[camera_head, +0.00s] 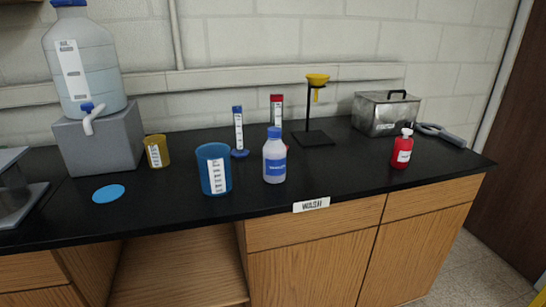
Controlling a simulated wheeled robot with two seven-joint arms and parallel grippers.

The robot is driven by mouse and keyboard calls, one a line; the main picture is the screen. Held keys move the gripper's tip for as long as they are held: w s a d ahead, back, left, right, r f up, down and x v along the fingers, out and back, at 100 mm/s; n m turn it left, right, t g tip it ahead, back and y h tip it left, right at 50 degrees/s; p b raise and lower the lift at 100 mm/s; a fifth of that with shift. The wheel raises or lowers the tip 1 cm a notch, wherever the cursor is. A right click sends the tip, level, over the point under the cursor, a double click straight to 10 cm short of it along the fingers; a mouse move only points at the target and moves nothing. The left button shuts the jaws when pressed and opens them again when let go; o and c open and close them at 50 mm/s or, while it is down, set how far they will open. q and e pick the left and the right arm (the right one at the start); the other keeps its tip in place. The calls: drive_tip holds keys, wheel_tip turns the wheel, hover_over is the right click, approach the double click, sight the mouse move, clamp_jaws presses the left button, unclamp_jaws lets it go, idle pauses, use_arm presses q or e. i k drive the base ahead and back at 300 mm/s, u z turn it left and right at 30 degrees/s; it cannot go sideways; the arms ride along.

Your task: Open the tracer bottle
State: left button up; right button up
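A small red bottle (402,150) with a white cap and white label stands upright at the right of the black bench. A clear bottle (274,158) with a blue cap and a blue label stands upright near the bench's middle front; its cap is on. The label words are too small to read, so I cannot tell for sure which is the tracer bottle. The red bottle's white top looks closed. Neither of my grippers shows in the head view.
A blue beaker (214,169), a yellow cup (157,151), blue and red cylinders and a funnel stand (313,138) share the black bench (345,167). Bench space left of the red bottle is clear.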

sight(274, 151)
drive_tip(key=z, duration=1.9)
drive_tip(key=i, duration=2.2)
drive_tip(key=u, duration=3.6)
